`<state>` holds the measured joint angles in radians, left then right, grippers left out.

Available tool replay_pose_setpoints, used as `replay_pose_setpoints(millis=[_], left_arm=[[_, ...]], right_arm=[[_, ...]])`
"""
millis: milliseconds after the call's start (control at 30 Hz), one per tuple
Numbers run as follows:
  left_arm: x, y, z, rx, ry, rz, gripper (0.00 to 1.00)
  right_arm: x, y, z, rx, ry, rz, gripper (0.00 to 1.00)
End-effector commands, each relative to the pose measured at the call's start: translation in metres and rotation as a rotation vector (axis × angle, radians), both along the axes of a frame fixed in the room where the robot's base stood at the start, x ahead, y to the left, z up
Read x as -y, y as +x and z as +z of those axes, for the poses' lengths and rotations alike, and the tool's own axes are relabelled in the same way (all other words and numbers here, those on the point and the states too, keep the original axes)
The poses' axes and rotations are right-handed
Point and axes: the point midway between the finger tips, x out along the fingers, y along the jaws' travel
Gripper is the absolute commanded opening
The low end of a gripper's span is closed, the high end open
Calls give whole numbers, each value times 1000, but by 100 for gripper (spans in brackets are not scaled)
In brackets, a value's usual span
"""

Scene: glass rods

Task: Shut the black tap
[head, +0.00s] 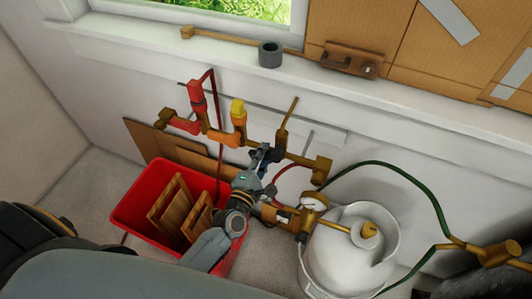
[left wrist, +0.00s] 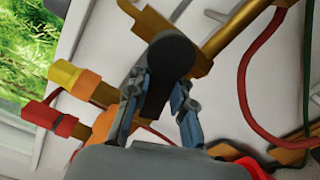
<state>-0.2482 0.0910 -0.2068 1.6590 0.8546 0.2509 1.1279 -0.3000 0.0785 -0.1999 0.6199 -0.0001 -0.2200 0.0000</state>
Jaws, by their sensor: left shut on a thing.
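The black tap (left wrist: 172,52) sits on a brass pipe manifold (head: 312,163) on the wall. In the left wrist view its round hub is at the top and its black lever points down towards me. My left gripper (left wrist: 160,103) has its blue-grey fingers on both sides of the lever and is shut on it. In the head view my left gripper (head: 262,156) reaches up to the black tap (head: 281,138) and partly hides it. My right gripper is not in view.
A red tap (head: 196,92) and a yellow tap (head: 238,107) stand left of the black one. A red crate (head: 130,212) with wooden frames lies below. A white gas cylinder (head: 345,265) with a gauge (head: 314,201) and green hose (head: 405,174) stands right.

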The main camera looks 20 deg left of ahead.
Motion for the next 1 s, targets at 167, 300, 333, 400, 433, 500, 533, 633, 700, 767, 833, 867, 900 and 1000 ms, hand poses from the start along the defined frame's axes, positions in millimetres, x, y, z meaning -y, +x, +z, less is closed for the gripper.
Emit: replay_pose_setpoints(millis=[167,300,333,400,433,500,533,633,700,767,833,867,900,1000], left_arm=[[-1,0,7,4,142,0,0],[-1,0,9,7,233,0,0],[-2,0,10,9,250,0,0],[-2,0,10,10,284,0,0],[-2,0,11,10,296,0,0],[-2,0,11,11,322,0,0],[-2,0,11,11,331,0,0],[-2,0,11,12,356,0,0],[-2,0,11,12,366,0,0],[-2,0,11,12,372,0,0],[-2,0,11,12,376,0,0],[-2,0,11,12,378,0,0],[-2,0,11,12,379,0,0],[-2,0,11,12,380,0,0]], right_arm=[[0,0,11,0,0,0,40],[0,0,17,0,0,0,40],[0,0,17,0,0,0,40],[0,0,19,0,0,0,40],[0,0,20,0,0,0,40],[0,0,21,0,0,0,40],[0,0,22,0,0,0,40],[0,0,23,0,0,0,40],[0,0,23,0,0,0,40],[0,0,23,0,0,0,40],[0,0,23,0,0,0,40],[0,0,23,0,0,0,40],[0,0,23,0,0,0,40],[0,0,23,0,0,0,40]])
